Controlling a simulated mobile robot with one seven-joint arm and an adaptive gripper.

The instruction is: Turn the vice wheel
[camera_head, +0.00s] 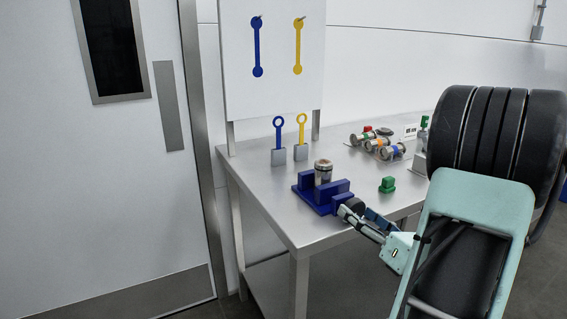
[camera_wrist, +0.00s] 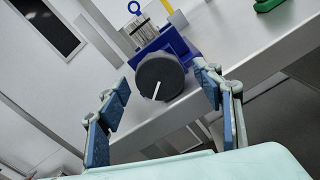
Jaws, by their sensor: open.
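The vice is a blue block (camera_head: 318,194) near the front corner of the table, with a metal cylinder (camera_head: 323,171) standing upright in it. Its dark round wheel (camera_wrist: 160,77) with a white mark faces my gripper in the wrist view. The wheel (camera_head: 355,206) also shows in the head view, partly covered by my fingers. My gripper (camera_wrist: 166,88) is open, with one finger on each side of the wheel. The right finger looks close to the wheel's rim and the left finger is farther off. I cannot tell whether either touches it.
The steel table (camera_head: 262,190) also carries blue (camera_head: 278,142) and yellow (camera_head: 301,139) ring-topped tools in grey blocks, a green block (camera_head: 387,185) and several pipe fittings (camera_head: 385,148). A white board (camera_head: 275,60) stands at the back. A door (camera_head: 100,200) is at left.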

